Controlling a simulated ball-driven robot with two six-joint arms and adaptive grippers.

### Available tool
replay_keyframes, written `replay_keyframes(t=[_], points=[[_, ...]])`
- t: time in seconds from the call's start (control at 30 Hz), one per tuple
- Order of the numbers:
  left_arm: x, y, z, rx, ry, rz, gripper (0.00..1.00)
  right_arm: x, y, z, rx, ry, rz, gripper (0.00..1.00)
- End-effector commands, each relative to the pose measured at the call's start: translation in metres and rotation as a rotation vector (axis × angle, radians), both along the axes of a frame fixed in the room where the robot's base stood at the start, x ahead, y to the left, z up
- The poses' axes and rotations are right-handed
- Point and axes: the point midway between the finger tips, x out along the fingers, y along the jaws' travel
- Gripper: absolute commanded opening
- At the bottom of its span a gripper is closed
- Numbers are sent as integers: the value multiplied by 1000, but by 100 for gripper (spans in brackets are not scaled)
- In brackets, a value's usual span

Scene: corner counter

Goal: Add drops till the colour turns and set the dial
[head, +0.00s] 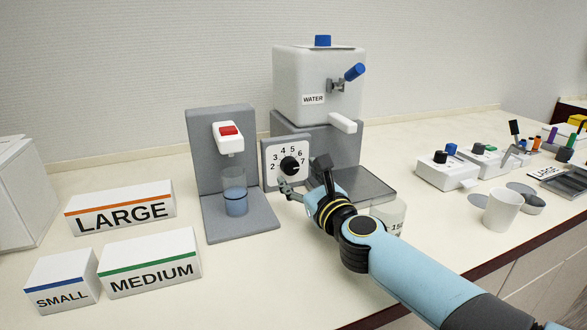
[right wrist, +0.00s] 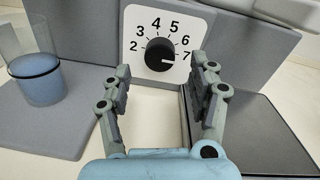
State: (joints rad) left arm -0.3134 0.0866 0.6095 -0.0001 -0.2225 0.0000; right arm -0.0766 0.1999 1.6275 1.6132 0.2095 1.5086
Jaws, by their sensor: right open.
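A white dial panel (head: 274,155) carries numbers 2 to 7 and a black knob (head: 290,165). In the right wrist view the knob (right wrist: 160,54) has its white mark pointing right, close to 7. A glass (head: 235,192) with blue liquid stands under a white dispenser (head: 228,137) with a red button (head: 229,130). The glass (right wrist: 40,75) also shows at the left in the right wrist view. My right gripper (head: 303,180) is open and empty in front of the dial; in its wrist view the fingers (right wrist: 160,72) stand either side below the knob, apart from it. My left gripper is not in view.
A water tank (head: 310,85) with a blue-handled tap stands behind the dial. Boxes labelled LARGE (head: 120,212), MEDIUM (head: 150,265) and SMALL (head: 62,285) sit at left. A beaker (head: 397,217) is beside my right arm; a white cup (head: 502,210) and other devices stand at right.

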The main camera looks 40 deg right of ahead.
Motion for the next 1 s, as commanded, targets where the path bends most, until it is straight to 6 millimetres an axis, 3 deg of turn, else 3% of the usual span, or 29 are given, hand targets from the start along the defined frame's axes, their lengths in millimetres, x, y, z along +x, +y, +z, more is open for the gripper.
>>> replay_keyframes(t=[0.2,0.4,0.6,1.0], points=[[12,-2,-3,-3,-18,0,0,31,-6,-1,-1,0,0,60],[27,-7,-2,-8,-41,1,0,39,-8,0,-2,1,1,60],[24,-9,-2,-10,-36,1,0,38,-8,0,-2,1,1,59],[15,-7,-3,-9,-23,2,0,38,-7,0,-2,1,1,6]])
